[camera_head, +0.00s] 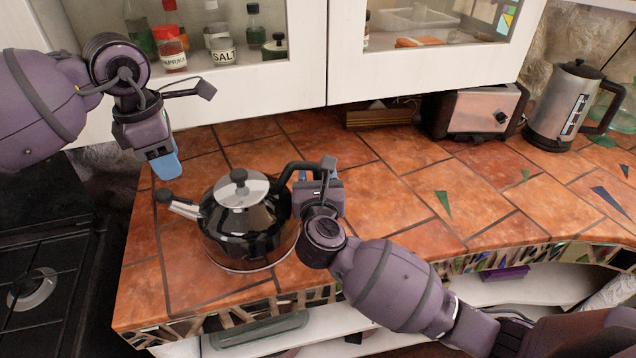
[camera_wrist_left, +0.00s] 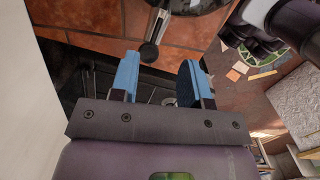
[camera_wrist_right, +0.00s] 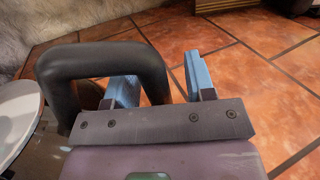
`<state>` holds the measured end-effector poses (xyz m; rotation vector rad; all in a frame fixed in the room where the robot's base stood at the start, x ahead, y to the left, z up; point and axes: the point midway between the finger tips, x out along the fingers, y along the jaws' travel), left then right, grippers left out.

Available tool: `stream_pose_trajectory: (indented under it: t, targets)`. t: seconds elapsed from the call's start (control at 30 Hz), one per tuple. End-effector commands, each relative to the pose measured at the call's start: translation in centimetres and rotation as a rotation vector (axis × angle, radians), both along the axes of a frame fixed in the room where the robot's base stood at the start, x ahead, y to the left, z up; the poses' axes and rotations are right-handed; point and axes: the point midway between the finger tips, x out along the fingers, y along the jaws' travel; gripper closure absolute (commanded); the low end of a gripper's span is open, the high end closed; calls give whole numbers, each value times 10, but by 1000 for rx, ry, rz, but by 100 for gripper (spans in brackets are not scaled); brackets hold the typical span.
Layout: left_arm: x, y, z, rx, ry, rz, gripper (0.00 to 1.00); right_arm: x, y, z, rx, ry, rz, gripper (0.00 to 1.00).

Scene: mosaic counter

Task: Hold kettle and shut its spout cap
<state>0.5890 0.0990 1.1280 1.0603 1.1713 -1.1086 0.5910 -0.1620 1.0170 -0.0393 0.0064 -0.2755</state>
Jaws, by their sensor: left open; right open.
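A black kettle (camera_head: 222,228) with a silver lid stands upright on the tiled counter. Its silver spout (camera_head: 184,209) points left, with a round black cap (camera_head: 163,195) at the tip; I cannot tell how far the cap is open. My left gripper (camera_head: 165,166) is open and empty above the cap. In the left wrist view the cap (camera_wrist_left: 149,53) shows beyond the gap between the fingers (camera_wrist_left: 160,82), apart from them. My right gripper (camera_head: 316,176) is open at the black handle (camera_head: 292,170). In the right wrist view part of the handle (camera_wrist_right: 100,60) shows between the fingers (camera_wrist_right: 160,85); contact is unclear.
A toaster (camera_head: 478,112) and a second kettle (camera_head: 562,108) stand at the back right. A white cabinet (camera_head: 330,50) with jars hangs above the counter. A black stove (camera_head: 40,270) is at the left. The counter (camera_head: 400,195) right of the kettle is clear.

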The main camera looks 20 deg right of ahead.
Motion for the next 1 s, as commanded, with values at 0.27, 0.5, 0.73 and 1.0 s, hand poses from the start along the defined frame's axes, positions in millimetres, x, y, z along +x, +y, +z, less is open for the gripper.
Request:
stream_pose_trajectory:
  t: [0.27,0.5,0.73,1.0]
  targets:
    - [0,0,0,0,0,0,57,1,0,0,0,0,0,52]
    - [0,0,0,0,0,0,57,1,0,0,-1,-1,0,89]
    - [0,0,0,0,0,0,57,1,0,0,-1,-1,0,100]
    - [0,0,0,0,0,0,79,0,0,0,-1,-1,0,100]
